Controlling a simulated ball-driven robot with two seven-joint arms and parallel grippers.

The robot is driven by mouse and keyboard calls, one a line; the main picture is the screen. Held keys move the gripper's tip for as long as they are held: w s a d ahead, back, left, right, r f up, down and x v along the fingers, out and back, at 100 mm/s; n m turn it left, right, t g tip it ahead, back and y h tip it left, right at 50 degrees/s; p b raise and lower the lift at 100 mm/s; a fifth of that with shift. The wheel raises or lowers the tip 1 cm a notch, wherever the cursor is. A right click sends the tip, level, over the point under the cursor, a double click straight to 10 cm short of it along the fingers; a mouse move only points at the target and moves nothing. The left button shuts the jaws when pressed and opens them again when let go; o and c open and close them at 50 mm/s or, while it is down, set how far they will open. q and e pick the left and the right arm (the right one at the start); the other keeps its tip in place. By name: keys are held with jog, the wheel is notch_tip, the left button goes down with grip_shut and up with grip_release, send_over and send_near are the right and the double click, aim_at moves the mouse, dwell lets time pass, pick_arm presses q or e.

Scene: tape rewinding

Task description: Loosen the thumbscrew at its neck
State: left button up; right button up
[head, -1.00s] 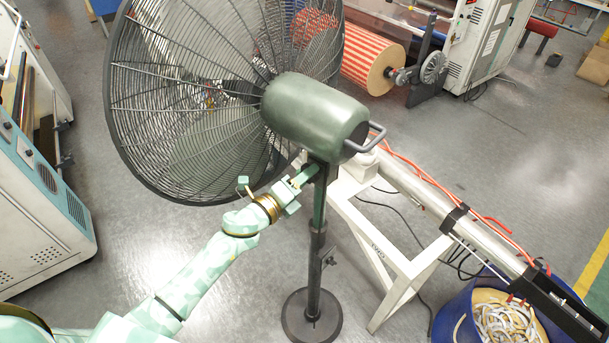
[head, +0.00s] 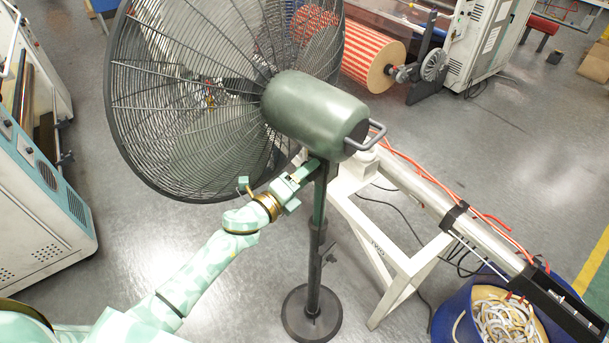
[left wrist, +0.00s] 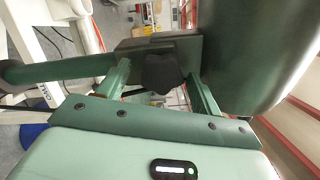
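A big pedestal fan (head: 315,112) with a green motor housing and a dark wire cage stands in the middle of the head view. Its dark post (head: 317,225) runs down to a round base. My left gripper (head: 308,170) reaches the neck just under the housing from the left. In the left wrist view, a dark lobed thumbscrew (left wrist: 163,72) sits at the neck between the two green fingers of the left gripper (left wrist: 160,80). The fingers are apart, one on each side of the knob, with a gap showing at least on the left. The thumbscrew is hidden in the head view.
A white frame (head: 385,255) with a long roller stands right of the post. A blue bin (head: 460,318) of trimmings is at the lower right. A white machine (head: 45,195) stands at the left. A striped roll (head: 370,60) is behind. Floor around the fan base is clear.

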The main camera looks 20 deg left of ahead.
pick_arm(q)
jog(key=b+v, duration=0.3)
jog(key=v, duration=1.3)
jog(key=shift+s+a, duration=0.15)
